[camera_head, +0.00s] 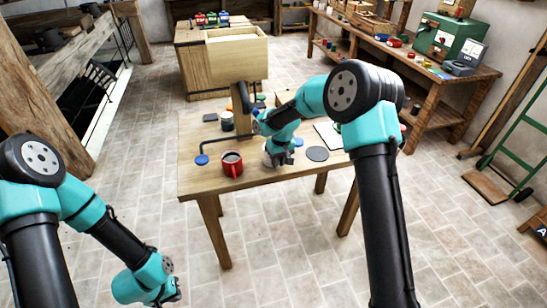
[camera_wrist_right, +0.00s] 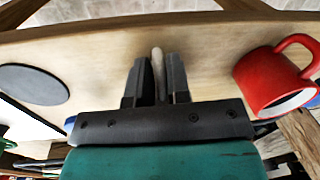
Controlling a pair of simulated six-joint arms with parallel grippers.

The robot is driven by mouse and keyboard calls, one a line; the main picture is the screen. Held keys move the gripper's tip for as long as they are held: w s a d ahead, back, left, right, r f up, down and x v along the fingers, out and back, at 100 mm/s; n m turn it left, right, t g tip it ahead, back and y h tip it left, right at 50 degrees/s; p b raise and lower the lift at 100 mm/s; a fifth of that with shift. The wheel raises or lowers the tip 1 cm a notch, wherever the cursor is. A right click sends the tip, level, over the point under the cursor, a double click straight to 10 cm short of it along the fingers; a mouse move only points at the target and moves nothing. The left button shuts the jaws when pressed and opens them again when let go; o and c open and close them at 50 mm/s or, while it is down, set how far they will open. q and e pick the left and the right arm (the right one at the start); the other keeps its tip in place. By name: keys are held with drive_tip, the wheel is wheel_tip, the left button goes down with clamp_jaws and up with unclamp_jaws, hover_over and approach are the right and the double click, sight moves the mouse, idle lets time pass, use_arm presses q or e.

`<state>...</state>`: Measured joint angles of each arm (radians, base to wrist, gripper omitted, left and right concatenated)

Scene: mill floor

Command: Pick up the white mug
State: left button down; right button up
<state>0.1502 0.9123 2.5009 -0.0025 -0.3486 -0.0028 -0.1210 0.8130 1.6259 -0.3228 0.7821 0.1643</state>
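The white mug (camera_head: 268,157) is on or just above the wooden table (camera_head: 192,181), partly hidden by my right gripper. My right gripper (camera_head: 278,161) reaches down at its side. In the right wrist view a narrow pale part of the white mug (camera_wrist_right: 157,68), seemingly its handle, sits between the fingers (camera_wrist_right: 157,80). The fingers look closed against it; the rest of the mug is hidden there. My left gripper (camera_head: 177,291) hangs low at the front left, away from the table, and its fingers are too small to read.
A red mug (camera_head: 232,164) stands left of the white mug and shows in the wrist view (camera_wrist_right: 274,80). A dark round disc (camera_head: 317,154) lies to the right. A blue disc (camera_head: 201,160) is near the left edge. A dark cup (camera_head: 227,121) stands further back.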

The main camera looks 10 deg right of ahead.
clamp_jaws()
drive_tip(key=shift+r, duration=0.55)
wheel_tip(320, 180, up, 3)
drive_tip(key=shift+f, duration=0.1)
drive_tip(key=s+a, duration=0.2)
drive_tip(key=s, duration=0.5)
drive_tip(key=s+a+r, duration=0.1)
drive_tip(key=s+a, duration=0.1)
drive_tip(key=s, duration=0.6)
drive_tip(key=shift+s+a, duration=0.2)
drive_tip(key=shift+a, duration=0.05)
drive_tip(key=shift+r, duration=0.1)
